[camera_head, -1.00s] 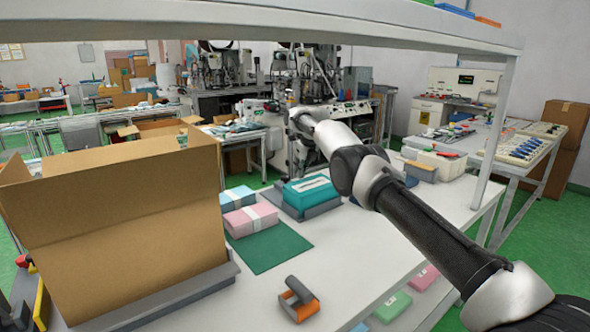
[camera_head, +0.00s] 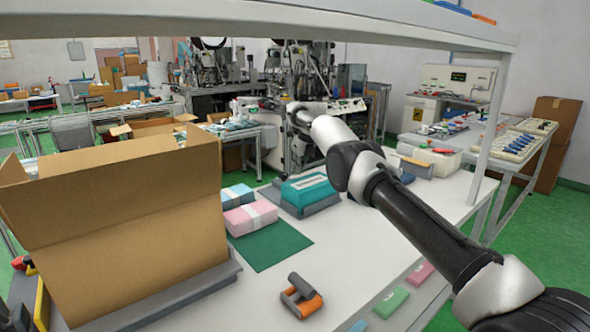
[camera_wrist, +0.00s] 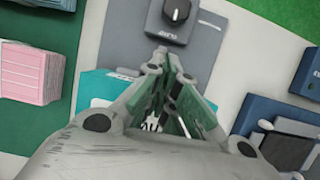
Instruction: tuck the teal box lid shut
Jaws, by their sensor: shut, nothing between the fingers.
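The teal box (camera_head: 306,190) sits on a grey fixture (camera_head: 322,207) on the white bench, behind the dark green mat. Its pale label faces up in the head view. In the wrist view the teal box (camera_wrist: 94,87) shows only in part at the left, with the rest hidden behind my gripper. My gripper (camera_wrist: 166,60) is shut with its fingertips together and empty, over the grey fixture by the box's edge. Whether it touches the box or fixture I cannot tell. In the head view my gripper is not clearly seen. The lid's front edge is too small to judge.
A pink pack (camera_head: 250,217) and a blue pack (camera_head: 236,195) lie left of the teal box. A dark knob unit (camera_wrist: 177,18) sits on the fixture. A large open carton (camera_head: 120,220) stands at left. A grey-orange holder (camera_head: 300,296) lies in front. A shelf (camera_head: 300,22) spans overhead.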

